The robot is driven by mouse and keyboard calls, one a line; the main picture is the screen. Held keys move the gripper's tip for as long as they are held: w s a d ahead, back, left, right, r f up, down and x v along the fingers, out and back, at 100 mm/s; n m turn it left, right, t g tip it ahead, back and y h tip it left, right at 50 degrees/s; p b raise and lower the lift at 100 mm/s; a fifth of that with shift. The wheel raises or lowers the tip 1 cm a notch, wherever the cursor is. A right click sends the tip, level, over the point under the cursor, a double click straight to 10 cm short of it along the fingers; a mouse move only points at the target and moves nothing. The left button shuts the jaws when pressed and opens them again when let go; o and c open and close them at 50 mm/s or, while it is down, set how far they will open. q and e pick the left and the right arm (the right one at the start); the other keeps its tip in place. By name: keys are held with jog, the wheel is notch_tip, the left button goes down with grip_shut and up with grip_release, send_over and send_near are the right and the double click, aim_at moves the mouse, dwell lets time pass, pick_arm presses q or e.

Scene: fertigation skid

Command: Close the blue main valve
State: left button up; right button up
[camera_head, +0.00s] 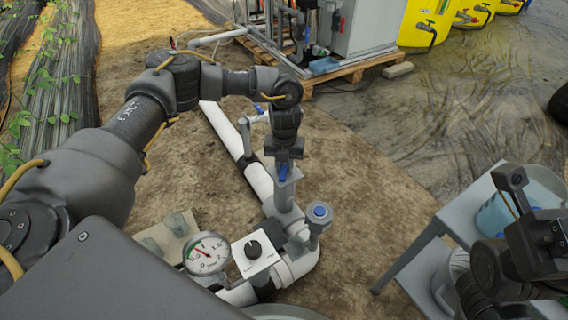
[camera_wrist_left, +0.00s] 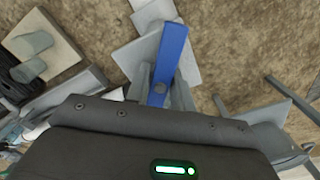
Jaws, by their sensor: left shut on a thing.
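The blue main valve's lever (camera_head: 283,173) sits on a grey valve body on the white pipe, in the middle of the head view. My left gripper (camera_head: 285,168) comes down on it from above and is shut on the lever. In the left wrist view, the blue lever (camera_wrist_left: 171,55) passes between the fingers (camera_wrist_left: 162,92) and sticks out beyond them towards the top. The lever's lower end is hidden behind the gripper body. My right arm's end (camera_head: 535,245) shows at the lower right of the head view, away from the valve; its fingertips are not clear.
A pressure gauge (camera_head: 206,253) and a white box with a black knob (camera_head: 255,250) stand close in front. A blue-capped grey fitting (camera_head: 319,212) is just right of the valve. A smaller blue-handled tap (camera_head: 259,108) is behind. A grey stand (camera_head: 455,213) stands right.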

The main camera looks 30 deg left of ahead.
pick_arm(q)
jog(key=m, duration=0.5)
jog(key=shift+f, duration=0.15)
jog(key=m, duration=0.6)
jog(key=shift+m+b, duration=0.4)
jog(key=o, duration=1)
jog(key=shift+s+f, duration=0.1)
jog(key=shift+s, duration=0.05)
jog(key=shift+o, duration=0.2)
jog(key=shift+d, duration=0.1)
